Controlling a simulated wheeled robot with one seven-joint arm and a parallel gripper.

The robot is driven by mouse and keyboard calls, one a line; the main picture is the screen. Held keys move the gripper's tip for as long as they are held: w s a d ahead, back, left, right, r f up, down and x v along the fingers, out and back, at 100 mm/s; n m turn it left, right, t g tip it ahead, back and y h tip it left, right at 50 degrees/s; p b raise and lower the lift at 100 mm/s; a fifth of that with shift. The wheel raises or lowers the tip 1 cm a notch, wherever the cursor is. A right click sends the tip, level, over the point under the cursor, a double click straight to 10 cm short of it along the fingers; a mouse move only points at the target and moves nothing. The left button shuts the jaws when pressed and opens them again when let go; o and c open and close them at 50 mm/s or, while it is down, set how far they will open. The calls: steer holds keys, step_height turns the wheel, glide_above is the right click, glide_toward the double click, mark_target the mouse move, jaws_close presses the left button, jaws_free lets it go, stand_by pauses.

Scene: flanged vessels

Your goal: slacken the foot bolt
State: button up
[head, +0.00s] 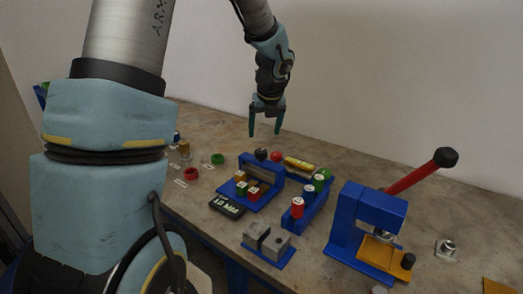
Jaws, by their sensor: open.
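My gripper (265,128) hangs high above the back of the bench, fingers pointing down, apart and with nothing between them. I cannot single out the foot bolt with certainty. A small metal bolt-like piece (447,247) sits on a pale plate at the right of the bench, far to the right of my gripper. A blue press (352,220) with a red lever (412,177) and black knob stands left of that piece. The press has a yellow-orange plate at its foot, with a dark knob on it.
A blue fixture (246,161) with small blocks, a blue rack (319,211) of red and green cylinders, a black "10 MM" box (227,206) and a grey block vise (278,240) crowd the middle. Red (190,174) and green (217,159) rings lie left. The back right is clear.

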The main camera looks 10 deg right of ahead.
mark_target(261, 151)
steer(key=x, duration=0.9)
steer(key=shift+f+p, duration=0.25)
steer(key=shift+p, duration=0.05)
jaws_close()
